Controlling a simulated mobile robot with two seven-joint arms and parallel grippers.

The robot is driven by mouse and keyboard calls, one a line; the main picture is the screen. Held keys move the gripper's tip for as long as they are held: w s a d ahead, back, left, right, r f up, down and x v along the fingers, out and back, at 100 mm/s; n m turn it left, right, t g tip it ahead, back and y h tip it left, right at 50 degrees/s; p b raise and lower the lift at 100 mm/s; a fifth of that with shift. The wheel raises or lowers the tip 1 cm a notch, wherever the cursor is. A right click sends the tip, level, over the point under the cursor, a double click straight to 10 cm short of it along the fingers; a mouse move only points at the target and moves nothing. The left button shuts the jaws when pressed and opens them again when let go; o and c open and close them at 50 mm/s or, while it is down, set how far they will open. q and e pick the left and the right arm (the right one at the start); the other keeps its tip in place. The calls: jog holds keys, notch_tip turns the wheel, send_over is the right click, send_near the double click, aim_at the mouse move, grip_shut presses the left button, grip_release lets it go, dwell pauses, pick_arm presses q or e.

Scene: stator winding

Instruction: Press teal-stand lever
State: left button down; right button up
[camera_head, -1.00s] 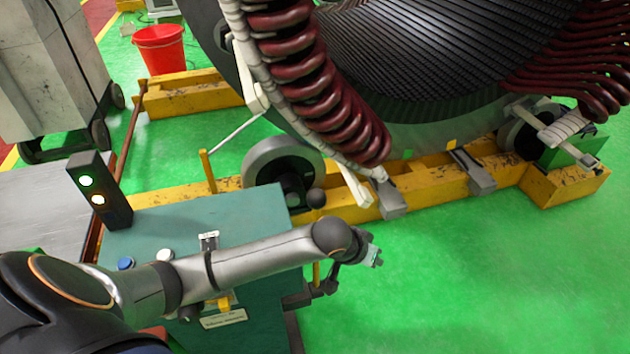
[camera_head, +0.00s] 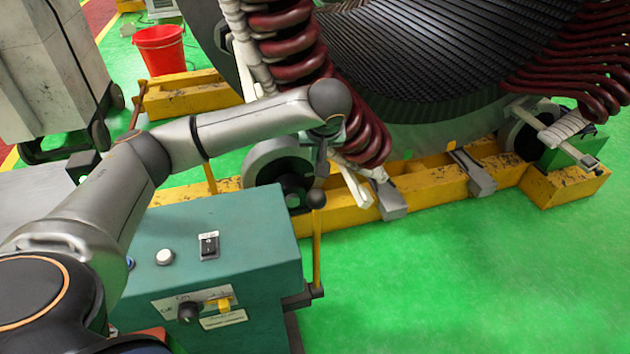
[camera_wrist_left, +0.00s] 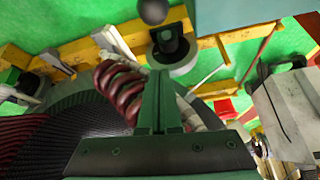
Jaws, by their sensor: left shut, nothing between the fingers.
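The teal stand (camera_head: 255,240) is at lower centre-left in the head view. Its lever (camera_head: 316,245) is a yellow rod standing upright at its right side, with a dark ball knob (camera_head: 317,198) on top. The knob also shows at the top edge of the wrist view (camera_wrist_left: 153,11). My left gripper (camera_head: 321,172) is just above the knob in the head view, pointing down; I cannot tell whether it touches. In the wrist view its green-grey fingers (camera_wrist_left: 160,95) are together and empty. My right gripper is not in view.
The large stator (camera_head: 440,60) with dark red coils (camera_head: 350,120) stands behind on a yellow frame (camera_head: 435,190) with rollers. The stand's top has a switch (camera_head: 209,246) and white button (camera_head: 165,257). Green floor (camera_head: 450,290) is clear at right. A red bucket (camera_head: 160,50) stands at the back.

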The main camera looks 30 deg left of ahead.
pick_arm(q)
jog(key=shift+f, duration=0.1)
notch_tip(320, 180, down, 9)
jog(key=a, duration=0.1)
jog(key=shift+w+p, duration=0.3)
jog(key=shift+p, duration=0.15)
jog(key=shift+f, duration=0.15)
dwell(0.5)
